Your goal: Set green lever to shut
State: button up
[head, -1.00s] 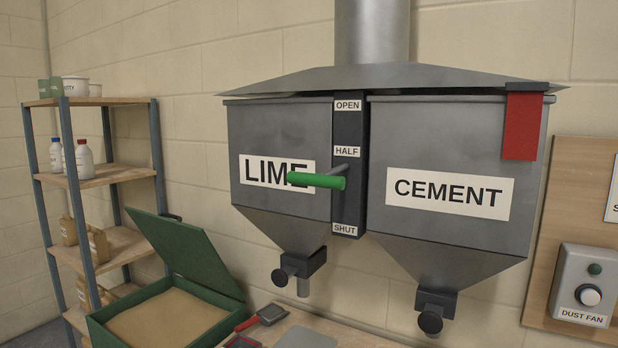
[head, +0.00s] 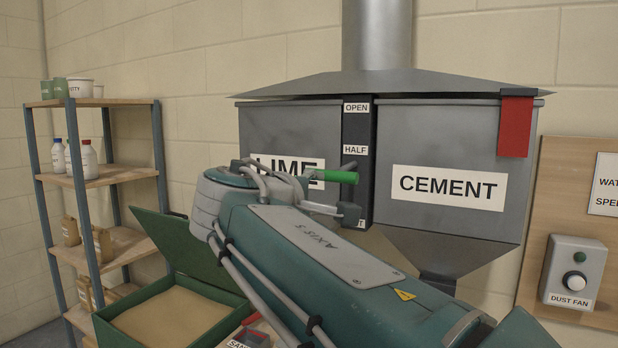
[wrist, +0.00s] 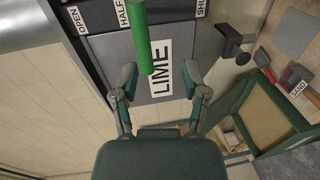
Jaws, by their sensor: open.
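The green lever (head: 335,177) sticks out from the dark slotted plate (head: 357,130) between the two bins. Its rod sits just below the HALF label, above the SHUT end. In the wrist view the green lever (wrist: 143,38) is a thick bar reaching in from the top. My gripper (wrist: 160,80) is open, its two fingers spread apart. The lever's near end lies ahead of and between the fingertips, nearer the left one; I cannot tell whether they touch. In the head view my arm covers part of the LIME label, the lower lime bin and most of the SHUT label.
The cement bin (head: 447,160) stands right of the plate, with a red strip (head: 515,125) on it. An open green box (head: 180,305) lies below left, by a shelf (head: 100,175). A dust fan switch (head: 573,272) is at the right.

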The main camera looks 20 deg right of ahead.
aim_at(327, 175)
jog(key=shift+h, duration=0.5)
jog(key=w+d, duration=0.5)
jog(key=w+d+r, duration=0.1)
jog(key=w+d, duration=0.1)
jog(key=shift+w+d, duration=0.15)
jog(key=shift+w, duration=0.1)
